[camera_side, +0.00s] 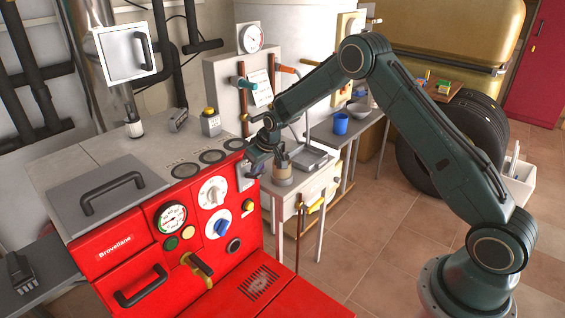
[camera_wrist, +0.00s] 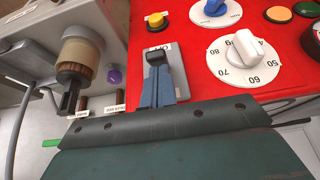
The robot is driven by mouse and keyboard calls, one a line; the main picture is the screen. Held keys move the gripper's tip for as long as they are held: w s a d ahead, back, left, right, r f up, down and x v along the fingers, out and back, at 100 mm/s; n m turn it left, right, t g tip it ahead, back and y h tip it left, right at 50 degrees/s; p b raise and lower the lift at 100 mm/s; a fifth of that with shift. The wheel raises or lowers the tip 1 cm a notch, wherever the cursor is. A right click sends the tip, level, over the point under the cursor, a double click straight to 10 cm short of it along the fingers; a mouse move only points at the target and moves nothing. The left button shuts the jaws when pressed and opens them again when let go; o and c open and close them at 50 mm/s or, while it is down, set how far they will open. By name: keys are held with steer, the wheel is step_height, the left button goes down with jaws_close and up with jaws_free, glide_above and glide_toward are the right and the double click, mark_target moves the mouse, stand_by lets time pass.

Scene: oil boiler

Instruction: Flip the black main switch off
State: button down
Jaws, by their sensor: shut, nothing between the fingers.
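The black main switch (camera_wrist: 155,57) stands on a small grey plate (camera_wrist: 178,62) on the red boiler front in the wrist view. A small dark-lettered label lies beside its far end, too small to read surely. My gripper (camera_wrist: 158,82) is shut and empty, its blue-grey fingers right at the switch. I cannot tell whether they touch it. In the side view, my gripper (camera_side: 257,163) is at the right edge of the red panel. The grey plate (camera_side: 244,180) shows partly there, and the switch is mostly hidden by the gripper.
A white dial (camera_wrist: 243,57), a blue-knobbed dial (camera_wrist: 215,9) and a yellow button (camera_wrist: 155,19) are near the switch. A gauge (camera_side: 172,216) and black handle (camera_side: 140,287) are further left on the front.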

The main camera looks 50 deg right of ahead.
mark_target(260, 176)
steer(key=shift+s+f+t, duration=0.1)
steer(key=shift+s+t, duration=0.05)
steer(key=shift+t, duration=0.15)
steer(key=shift+s+f+t, duration=0.2)
steer(key=shift+t, duration=0.55)
steer(key=shift+s+f+t, duration=0.2)
steer(key=shift+t, duration=0.55)
steer(key=shift+f, duration=0.1)
steer(key=shift+s+f, duration=0.45)
steer(key=shift+f, duration=0.3)
steer(key=shift+r, duration=0.2)
steer(key=shift+r, duration=0.65)
